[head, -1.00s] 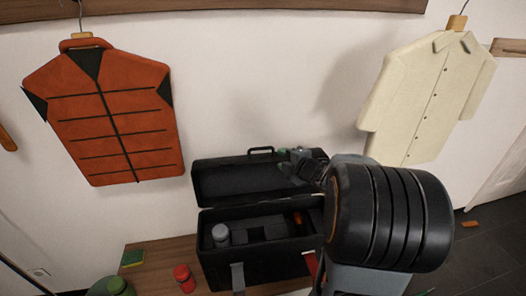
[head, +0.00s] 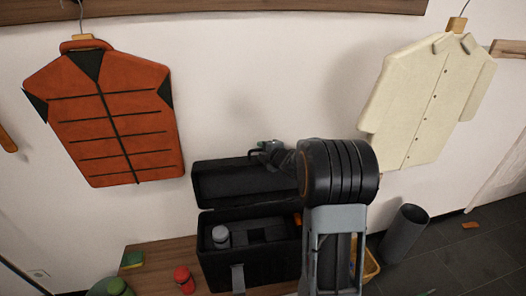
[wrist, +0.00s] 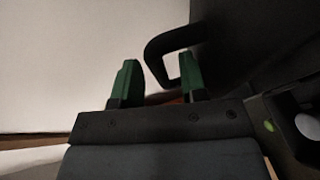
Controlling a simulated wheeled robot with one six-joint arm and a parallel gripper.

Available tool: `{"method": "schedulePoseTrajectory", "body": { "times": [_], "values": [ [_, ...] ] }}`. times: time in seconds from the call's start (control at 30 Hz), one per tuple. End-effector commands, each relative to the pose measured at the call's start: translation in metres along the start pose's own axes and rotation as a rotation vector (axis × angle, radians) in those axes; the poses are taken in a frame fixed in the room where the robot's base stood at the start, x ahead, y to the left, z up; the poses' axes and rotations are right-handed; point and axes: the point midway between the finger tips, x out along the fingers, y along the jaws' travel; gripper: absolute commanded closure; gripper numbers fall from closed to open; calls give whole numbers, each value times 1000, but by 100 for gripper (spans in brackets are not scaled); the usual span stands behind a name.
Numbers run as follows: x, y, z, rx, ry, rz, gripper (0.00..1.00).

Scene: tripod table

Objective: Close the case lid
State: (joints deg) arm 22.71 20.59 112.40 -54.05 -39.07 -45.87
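The black case (head: 262,268) stands on the wooden bench with its lid (head: 225,182) raised and leaning back toward the wall. A grey-topped bottle (head: 221,236) and a dark insert show inside. My gripper (head: 264,150) is at the top edge of the lid, by its handle. In the wrist view my gripper (wrist: 160,84) has its two green fingers apart. The black lid handle (wrist: 158,50) loops into the gap seen between them; I cannot tell whether it lies between the fingers or beyond them. The dark lid (wrist: 235,45) fills the right side there.
A red jar (head: 183,279), a green-and-yellow sponge (head: 132,259) and a green bottle (head: 117,287) are on the bench (head: 155,275) left of the case. An orange vest (head: 105,115) and a cream shirt (head: 428,95) hang on the wall. A dark bin (head: 404,232) stands right.

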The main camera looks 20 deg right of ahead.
Motion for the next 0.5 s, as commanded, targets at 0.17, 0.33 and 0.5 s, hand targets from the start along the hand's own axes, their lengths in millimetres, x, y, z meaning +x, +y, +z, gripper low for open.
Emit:
{"method": "schedulePoseTrajectory", "body": {
  "times": [0.17, 0.33, 0.5],
  "values": [
    [0, 0, 0, 0, 0, 0, 61],
    [0, 0, 0, 0, 0, 0, 72],
    [0, 0, 0, 0, 0, 0, 89]
  ]
}}
